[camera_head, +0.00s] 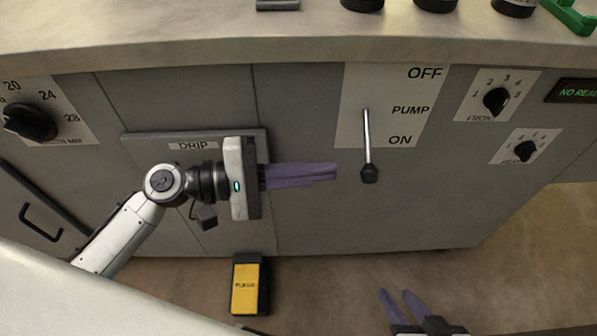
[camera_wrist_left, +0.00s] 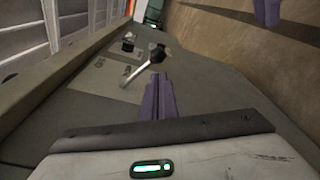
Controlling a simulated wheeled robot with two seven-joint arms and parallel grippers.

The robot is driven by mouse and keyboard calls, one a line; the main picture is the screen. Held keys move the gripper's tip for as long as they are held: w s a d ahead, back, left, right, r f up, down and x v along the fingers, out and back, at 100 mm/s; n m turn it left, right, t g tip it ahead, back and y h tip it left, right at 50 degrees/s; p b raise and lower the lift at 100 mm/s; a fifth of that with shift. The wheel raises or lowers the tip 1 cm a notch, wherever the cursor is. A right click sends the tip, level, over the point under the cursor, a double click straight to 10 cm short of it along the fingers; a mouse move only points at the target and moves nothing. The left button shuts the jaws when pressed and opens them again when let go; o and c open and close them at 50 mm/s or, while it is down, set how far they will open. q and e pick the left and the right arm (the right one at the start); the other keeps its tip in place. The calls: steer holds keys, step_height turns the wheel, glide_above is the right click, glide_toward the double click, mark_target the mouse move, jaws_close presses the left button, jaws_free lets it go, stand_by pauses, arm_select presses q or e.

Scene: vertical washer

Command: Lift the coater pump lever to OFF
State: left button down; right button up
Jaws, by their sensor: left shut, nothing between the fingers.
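The pump lever (camera_head: 367,140) is a thin metal rod with a dark knob (camera_head: 369,174) at its lower end. It hangs down past the ON label on the pale PUMP plate (camera_head: 384,102), and OFF is printed at the plate's top. My left gripper (camera_head: 336,172) is shut and empty, its purple fingers level with the knob and a short gap to its left. In the left wrist view the knob (camera_wrist_left: 158,53) lies just beyond the fingertips (camera_wrist_left: 161,76); contact is not visible. My right gripper (camera_head: 403,291) is low, its fingers apart and empty.
The grey machine front carries a DRIP panel (camera_head: 140,143) behind my left gripper and dials (camera_head: 495,100) to the right. A yellow and black box (camera_head: 250,285) stands on the floor below. The panel around the knob is clear. A countertop edge (camera_head: 250,52) runs above.

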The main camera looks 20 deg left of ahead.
mark_target(368, 145)
arm_select(q)
steer(key=shift+x, duration=2.2)
